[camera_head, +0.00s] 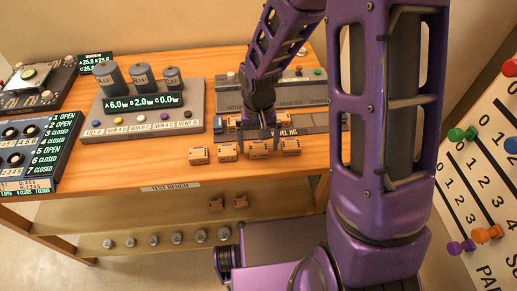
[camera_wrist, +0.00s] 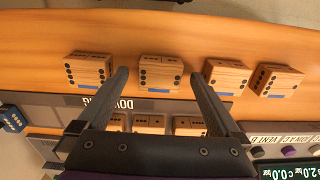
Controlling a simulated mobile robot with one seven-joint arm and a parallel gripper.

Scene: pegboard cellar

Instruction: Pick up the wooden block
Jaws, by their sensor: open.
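Several small wooden blocks with black pips stand in a row near the table's front edge. One wooden block (camera_head: 259,149) is just in front of my gripper (camera_head: 260,134). In the wrist view, this block (camera_wrist: 160,74) appears between the open fingertips of my gripper (camera_wrist: 158,76), with space on both sides and no visible contact. Its neighbours are a block on the right (camera_head: 291,146) and blocks on the left (camera_head: 228,151) (camera_head: 199,156). The blocks look alike, so I cannot tell which one is meant. My gripper is empty.
More blocks (camera_wrist: 150,123) sit behind the row by a dark labelled strip (camera_wrist: 150,103), partly hidden by my gripper. A grey console with three cylinders (camera_head: 141,100) stands to the left. Two blocks (camera_head: 215,204) lie on the lower shelf. Bare wood (camera_head: 120,165) lies front left.

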